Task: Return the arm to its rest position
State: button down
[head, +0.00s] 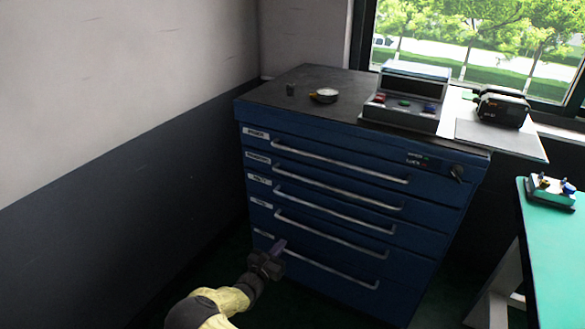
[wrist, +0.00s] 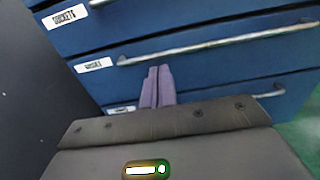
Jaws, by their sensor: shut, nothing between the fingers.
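My gripper (head: 279,248) is in front of the lower left part of the blue drawer cabinet (head: 330,288) in the head view. Its purple fingers are together with nothing between them. In the wrist view my gripper (wrist: 157,72) points at the cabinet's labelled drawers (wrist: 180,22), and its fingertips overlap the left end of a drawer handle (wrist: 220,44). I cannot tell from this view whether they touch it. My arm, with a yellow sleeve, reaches up from the bottom edge of the head view.
All the cabinet drawers look shut. A green table (head: 555,260) is at the right. A wall is at the left.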

jog(key=s+d+r+m+g+h, duration=0.1)
jog(key=s+d+r+m+g, duration=0.3)
jog(key=d+m+g, duration=0.5)
jog(key=s+d+r+m+g+h, duration=0.1)
jog(key=s+d+m+g, duration=0.4)
jog(key=d, duration=0.7)
jog(key=s+d+r+m+g+y, duration=0.25)
jog(key=s+r+m+y, duration=0.25)
jog(key=s+m, duration=0.35)
jog(key=s+r+m+t+y, duration=0.3)
jog(key=s+r+m+y, duration=0.2)
jog(key=s+r+m, duration=0.5)
notch_tip(320, 180, up, 29)
jog(key=s+n+p, duration=0.1)
jog(key=p, duration=2.8)
jog(key=shift+s+d+p, duration=0.15)
jog(key=shift+d+p, duration=0.05)
jog(key=shift+p, duration=0.15)
jog(key=shift+n, duration=0.25)
